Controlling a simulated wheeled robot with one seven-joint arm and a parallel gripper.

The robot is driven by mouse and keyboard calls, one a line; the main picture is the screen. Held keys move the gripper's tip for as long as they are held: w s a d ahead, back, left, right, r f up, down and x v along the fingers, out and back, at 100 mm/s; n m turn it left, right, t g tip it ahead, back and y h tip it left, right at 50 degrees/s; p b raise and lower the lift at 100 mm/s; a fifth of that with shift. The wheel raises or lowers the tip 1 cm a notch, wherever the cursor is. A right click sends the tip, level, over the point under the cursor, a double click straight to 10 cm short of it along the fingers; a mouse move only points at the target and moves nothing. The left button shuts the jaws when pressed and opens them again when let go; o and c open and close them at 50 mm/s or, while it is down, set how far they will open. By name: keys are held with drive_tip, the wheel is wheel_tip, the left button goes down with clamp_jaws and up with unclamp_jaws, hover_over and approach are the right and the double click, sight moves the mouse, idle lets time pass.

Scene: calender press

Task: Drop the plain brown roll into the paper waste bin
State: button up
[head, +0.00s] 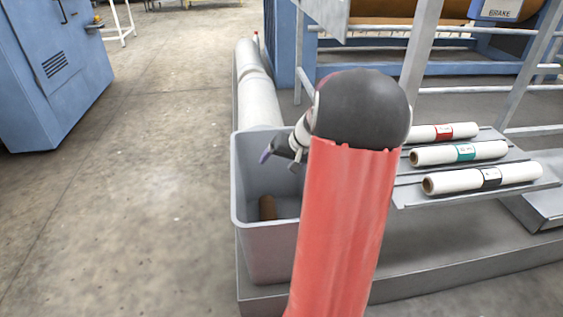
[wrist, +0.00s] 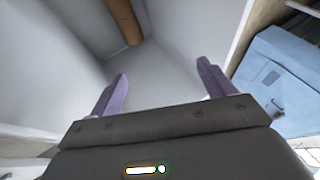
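The plain brown roll (head: 267,207) lies inside the grey waste bin (head: 268,238), near its bottom; much of the roll is hidden by the bin and my arm. The roll also shows in the wrist view (wrist: 125,20), beyond the fingers and apart from them, against the bin's pale inner walls (wrist: 190,50). My gripper (head: 277,155) is over the bin's opening in the head view. In the wrist view my gripper (wrist: 160,85) has its two purple fingers spread wide with nothing between them.
White rolls with red (head: 443,132), teal (head: 458,152) and black (head: 482,178) labels lie on a grey rack at the right. Large pale rolls (head: 259,100) lie behind the bin. A blue cabinet (head: 50,75) stands at the left. The floor between is clear.

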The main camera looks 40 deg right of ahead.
drive_tip(key=v, duration=0.7)
drive_tip(key=shift+s+r, duration=0.25)
drive_tip(key=shift+r, duration=0.05)
drive_tip(key=shift+d, duration=0.1)
idle(0.6)
